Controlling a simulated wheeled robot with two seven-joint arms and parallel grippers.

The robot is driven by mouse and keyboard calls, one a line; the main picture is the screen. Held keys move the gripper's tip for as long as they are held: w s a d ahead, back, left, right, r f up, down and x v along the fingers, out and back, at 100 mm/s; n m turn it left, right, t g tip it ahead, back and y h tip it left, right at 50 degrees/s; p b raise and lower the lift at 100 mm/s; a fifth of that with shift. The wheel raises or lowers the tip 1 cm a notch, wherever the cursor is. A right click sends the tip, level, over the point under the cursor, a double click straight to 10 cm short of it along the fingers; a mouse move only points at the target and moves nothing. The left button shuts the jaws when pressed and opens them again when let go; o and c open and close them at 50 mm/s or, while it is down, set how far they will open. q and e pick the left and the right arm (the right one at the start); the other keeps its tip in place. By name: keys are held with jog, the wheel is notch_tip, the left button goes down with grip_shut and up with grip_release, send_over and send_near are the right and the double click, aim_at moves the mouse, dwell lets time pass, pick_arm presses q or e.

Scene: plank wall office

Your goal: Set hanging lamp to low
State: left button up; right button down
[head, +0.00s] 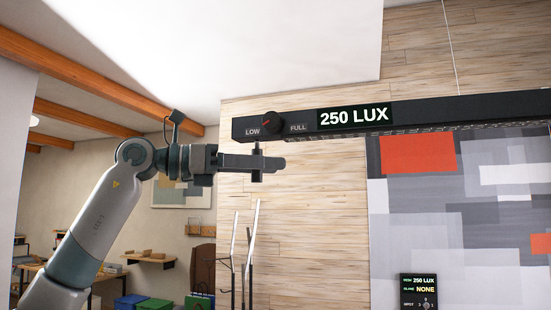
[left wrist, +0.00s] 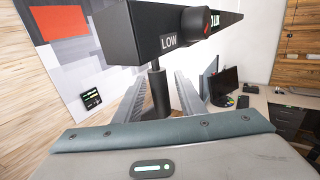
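The hanging lamp (head: 450,110) is a long black bar with a lit display (head: 354,116) reading 250 LUX. Near its left end a dark round knob (head: 271,122) with a red mark sits between the labels LOW and FULL; I cannot tell exactly where the mark points. The knob (left wrist: 200,21) also shows in the left wrist view. A short black stem (left wrist: 158,92) hangs under that end. My left gripper (head: 262,163) is below the bar, its fingers (left wrist: 160,92) on either side of the stem, with gaps visible beside it. My right gripper is not in view.
A small wall panel (head: 419,291) reads 250 LUX and glare NONE. A patterned grey and red wall panel (head: 470,215) is behind the lamp. Thin upright rods (head: 248,260) stand below my gripper. A desk with a monitor (left wrist: 224,82) shows in the wrist view.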

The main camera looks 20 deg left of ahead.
pick_arm(q)
jog(key=shift+x, duration=1.15)
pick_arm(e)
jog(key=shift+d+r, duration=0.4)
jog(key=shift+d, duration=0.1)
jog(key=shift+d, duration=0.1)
pick_arm(q)
jog(key=shift+c, duration=0.2)
